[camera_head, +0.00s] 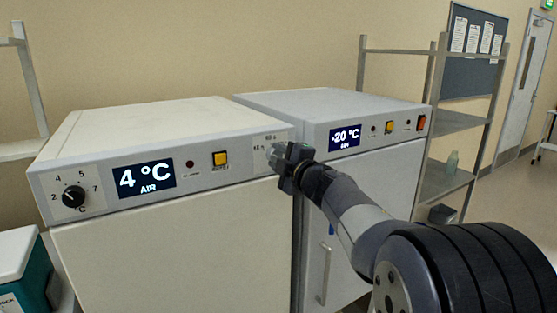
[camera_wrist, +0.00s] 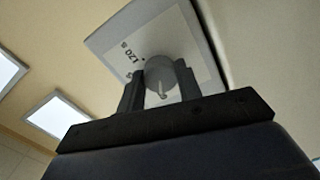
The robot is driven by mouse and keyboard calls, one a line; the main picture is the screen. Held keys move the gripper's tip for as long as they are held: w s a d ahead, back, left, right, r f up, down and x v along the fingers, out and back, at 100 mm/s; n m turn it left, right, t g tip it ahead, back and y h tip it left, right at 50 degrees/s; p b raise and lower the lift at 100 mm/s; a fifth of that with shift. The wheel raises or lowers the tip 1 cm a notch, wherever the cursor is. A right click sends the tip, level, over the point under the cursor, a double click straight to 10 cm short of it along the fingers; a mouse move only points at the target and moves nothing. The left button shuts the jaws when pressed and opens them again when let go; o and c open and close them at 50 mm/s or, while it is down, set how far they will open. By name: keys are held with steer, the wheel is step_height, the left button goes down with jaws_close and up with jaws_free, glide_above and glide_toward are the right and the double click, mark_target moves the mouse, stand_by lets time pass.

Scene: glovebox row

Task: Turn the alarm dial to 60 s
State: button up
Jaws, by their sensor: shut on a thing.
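The alarm dial (camera_wrist: 160,72) is a round grey knob on a pale panel in the wrist view. A light pointer mark shows on its lower part, between my fingers. The printed label "120 s" is readable beside it; other marks are too small or covered. My gripper (camera_wrist: 160,86) has one dark finger on each side of the knob and is shut on it. In the head view my gripper (camera_head: 283,162) is at the right end of the 4 °C unit's front panel (camera_head: 205,181). It hides the dial there, with small blurred labels above.
The 4 °C unit has a black temperature dial (camera_head: 73,196), a display (camera_head: 142,178) and a yellow button (camera_head: 220,158). The -20 °C unit (camera_head: 345,102) stands close on the right. A metal shelf (camera_head: 455,123) is behind. A teal box (camera_head: 25,270) is at lower left.

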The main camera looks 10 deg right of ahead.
steer(key=shift+f, duration=0.1)
stand_by(0.3)
steer(key=o, duration=1)
steer(key=shift+c, duration=0.2)
steer(key=shift+s, duration=0.1)
steer(key=v, duration=1)
steer(key=shift+s+b, duration=0.35)
steer(key=shift+b, duration=0.05)
steer(key=shift+w+d, duration=0.1)
steer(key=p+x, duration=0.1)
steer(key=x, duration=0.9)
steer(key=shift+w, duration=0.35)
steer(key=shift+s, duration=0.1)
